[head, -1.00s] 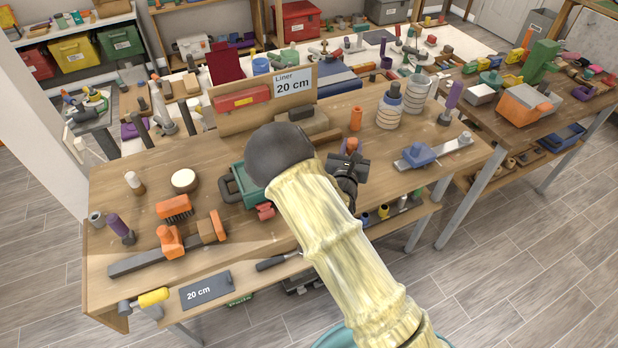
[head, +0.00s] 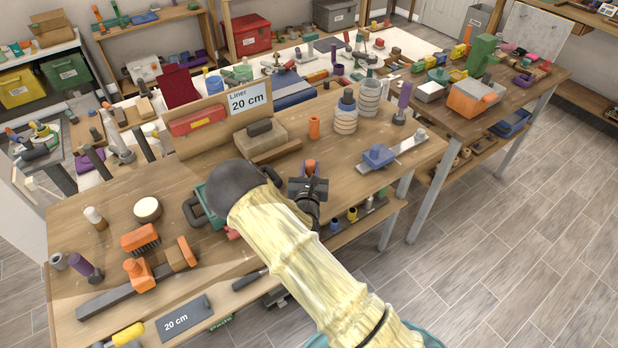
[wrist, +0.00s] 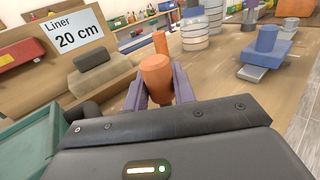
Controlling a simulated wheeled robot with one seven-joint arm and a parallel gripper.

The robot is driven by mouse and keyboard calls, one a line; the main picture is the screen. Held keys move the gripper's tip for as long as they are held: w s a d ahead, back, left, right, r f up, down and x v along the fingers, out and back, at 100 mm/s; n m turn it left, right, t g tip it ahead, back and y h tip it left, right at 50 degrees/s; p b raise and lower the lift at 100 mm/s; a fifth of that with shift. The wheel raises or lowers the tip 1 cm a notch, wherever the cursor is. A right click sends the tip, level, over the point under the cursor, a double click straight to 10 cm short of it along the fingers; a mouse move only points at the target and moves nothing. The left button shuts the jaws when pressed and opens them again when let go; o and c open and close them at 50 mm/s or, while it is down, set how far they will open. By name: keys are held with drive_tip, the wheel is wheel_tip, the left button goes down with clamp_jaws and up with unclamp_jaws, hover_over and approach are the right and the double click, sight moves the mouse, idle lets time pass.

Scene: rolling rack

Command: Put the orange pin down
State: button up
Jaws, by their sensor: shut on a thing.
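My gripper (wrist: 158,92) is shut on the orange pin (wrist: 156,76), which sits between the two purple fingers in the wrist view. The pin's rounded top shows; its lower end is hidden behind the gripper body, so I cannot tell whether it touches the bench. In the head view my gripper (head: 309,178) is over the front middle of the wooden bench (head: 345,190), with a bit of orange (head: 307,166) between the fingers. A separate orange cylinder (head: 314,126) stands on the bench beyond the gripper, also in the wrist view (wrist: 160,42).
A green tray (wrist: 30,140) is left of the gripper. A beige block with a dark handle (head: 262,140) and a "Liner 20 cm" sign (head: 249,98) stand behind. A blue block on a grey plate (head: 378,157) is at right. Bare bench lies between it and the gripper.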

drive_tip(key=shift+f+p, duration=0.45)
drive_tip(key=shift+f, duration=1.55)
